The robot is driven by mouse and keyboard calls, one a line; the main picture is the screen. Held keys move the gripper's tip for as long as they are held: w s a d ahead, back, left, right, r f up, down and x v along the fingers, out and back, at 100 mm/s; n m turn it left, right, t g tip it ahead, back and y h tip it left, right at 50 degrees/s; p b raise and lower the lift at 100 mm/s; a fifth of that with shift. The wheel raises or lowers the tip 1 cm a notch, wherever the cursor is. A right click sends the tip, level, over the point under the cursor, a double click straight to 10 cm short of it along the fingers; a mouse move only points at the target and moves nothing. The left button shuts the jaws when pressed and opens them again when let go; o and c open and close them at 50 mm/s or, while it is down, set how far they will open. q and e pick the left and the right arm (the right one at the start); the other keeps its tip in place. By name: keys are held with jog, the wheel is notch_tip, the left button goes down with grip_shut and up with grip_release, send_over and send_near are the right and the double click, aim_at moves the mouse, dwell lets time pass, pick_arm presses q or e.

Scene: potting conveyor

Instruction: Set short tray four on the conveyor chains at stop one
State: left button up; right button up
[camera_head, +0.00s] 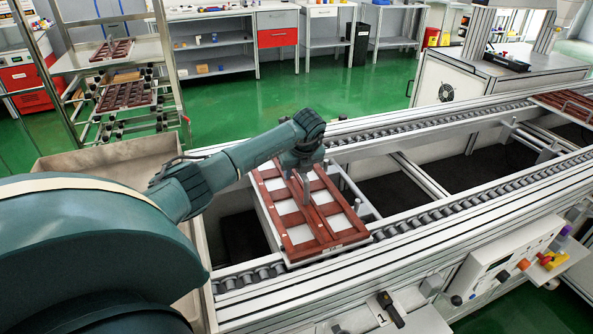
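A short tray (325,229) with a red-brown frame and pale panels lies flat at the left end of the conveyor. Its near edge is over the front roller chain (402,225), and its far edge is close to the back rail. A small label too small to read is on its near edge. A sign with a 1 (382,320) is on the conveyor's front. My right gripper is not in view.
Another red-brown tray (570,103) lies at the conveyor's far right end. The chains between are clear. A rack (108,62) with more trays stands at the back left. A control box (507,258) with buttons is at the front right.

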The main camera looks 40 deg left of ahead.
pick_arm(q)
jog(key=shift+r, duration=0.1)
jog(key=v, duration=1.2)
